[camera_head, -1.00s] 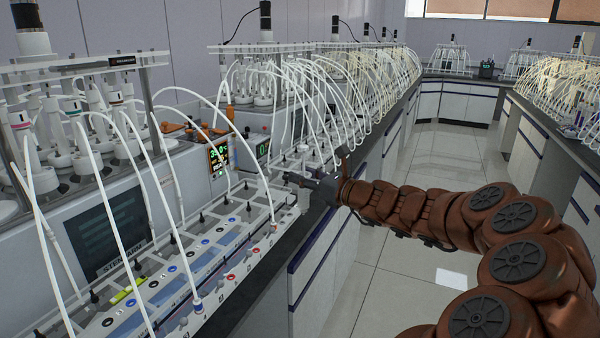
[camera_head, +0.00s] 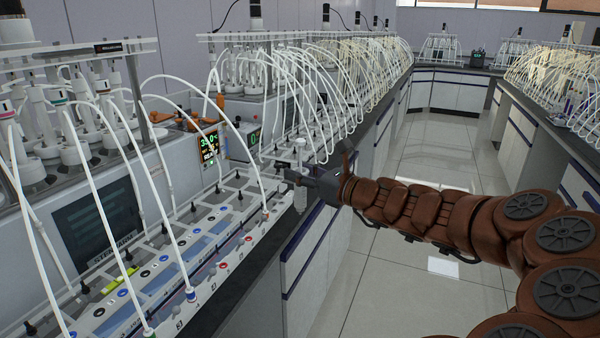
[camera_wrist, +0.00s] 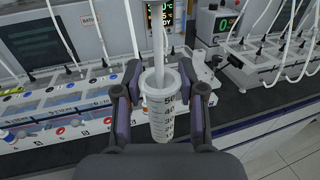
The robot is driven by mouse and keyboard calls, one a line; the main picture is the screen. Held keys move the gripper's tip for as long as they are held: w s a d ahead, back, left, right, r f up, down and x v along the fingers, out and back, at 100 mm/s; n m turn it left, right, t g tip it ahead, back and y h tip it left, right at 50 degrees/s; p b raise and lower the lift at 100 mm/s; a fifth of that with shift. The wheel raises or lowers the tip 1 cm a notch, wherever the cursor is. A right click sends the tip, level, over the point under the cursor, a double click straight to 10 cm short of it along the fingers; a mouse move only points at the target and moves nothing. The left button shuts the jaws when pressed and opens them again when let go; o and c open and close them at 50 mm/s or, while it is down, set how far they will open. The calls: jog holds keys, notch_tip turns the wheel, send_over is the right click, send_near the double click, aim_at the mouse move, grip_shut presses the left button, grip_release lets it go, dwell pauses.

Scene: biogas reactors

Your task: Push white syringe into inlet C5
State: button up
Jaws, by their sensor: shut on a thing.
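A white syringe (camera_wrist: 161,118) with dark scale marks is held upright between the two fingers of my gripper (camera_wrist: 161,92) in the wrist view. Its plunger rod rises from the open top of the barrel. I cannot tell which port is C5. The syringe tip is apart from the visible ports.
A grey reactor unit (camera_head: 97,222) with a dark screen stands behind the panel. A small display (camera_head: 208,149) glows beyond it. White tubes (camera_head: 175,225) arch over the panel. Another tube-covered unit (camera_head: 310,100) continues along the bench. The floor aisle (camera_head: 385,265) at right is clear.

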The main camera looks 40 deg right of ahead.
jog(key=shift+r+p, duration=1.5)
jog(key=shift+p, duration=0.15)
jog(key=shift+f, duration=0.1)
